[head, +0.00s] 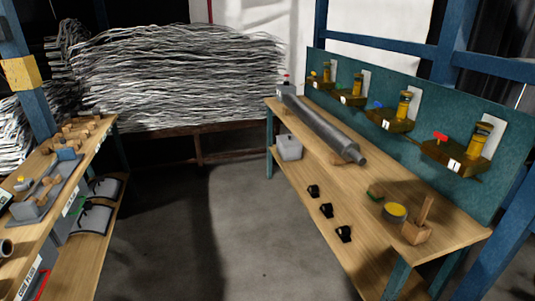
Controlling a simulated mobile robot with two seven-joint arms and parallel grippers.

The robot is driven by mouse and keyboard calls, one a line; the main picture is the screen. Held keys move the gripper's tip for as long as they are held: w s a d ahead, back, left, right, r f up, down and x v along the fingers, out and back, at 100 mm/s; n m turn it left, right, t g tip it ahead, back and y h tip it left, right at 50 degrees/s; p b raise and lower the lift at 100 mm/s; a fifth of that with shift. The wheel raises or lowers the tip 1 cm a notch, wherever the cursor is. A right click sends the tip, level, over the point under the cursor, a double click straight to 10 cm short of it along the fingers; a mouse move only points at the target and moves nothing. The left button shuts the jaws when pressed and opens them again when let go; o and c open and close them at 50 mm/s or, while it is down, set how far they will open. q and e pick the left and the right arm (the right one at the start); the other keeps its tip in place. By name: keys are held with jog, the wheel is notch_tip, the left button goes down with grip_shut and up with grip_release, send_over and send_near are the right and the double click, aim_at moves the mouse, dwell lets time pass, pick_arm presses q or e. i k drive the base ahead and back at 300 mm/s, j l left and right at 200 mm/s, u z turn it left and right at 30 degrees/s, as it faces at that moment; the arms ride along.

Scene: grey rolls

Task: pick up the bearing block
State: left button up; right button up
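I cannot tell for certain which thing is the bearing block. A light grey block (288,147) sits on the lower shelf of the right bench, toward its far end. Three small black pieces (326,210) stand in a row nearer on that shelf. A long grey roll (322,128) lies along the right bench top, with a grey piece (284,88) at its far end. Neither of my grippers shows.
Bare floor (200,220) lies between the benches; stacked grey strands (180,75) stand beyond.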

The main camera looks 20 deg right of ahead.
aim_at(327, 208)
jog(key=i+z, duration=0.25)
jog(key=i, duration=0.4)
jog(key=i+j+z, duration=0.2)
jog(key=i, duration=0.45)
jog(key=i+z, duration=0.3)
jog(key=z, duration=0.15)
jog(key=i+j+z, duration=0.15)
jog(key=z, duration=0.3)
jog(key=i+j+z, duration=0.2)
jog(key=i+z, duration=0.2)
jog(key=i+j+z, duration=0.15)
jog(key=j+z, duration=0.15)
jog(key=z, duration=0.15)
jog(key=i+j+z, duration=0.15)
jog(key=j+z, duration=0.3)
jog(key=i+j+z, duration=0.25)
jog(key=j+z, duration=0.3)
jog(key=i+j+z, duration=0.1)
jog(key=j+z, duration=0.15)
jog(key=j, duration=0.15)
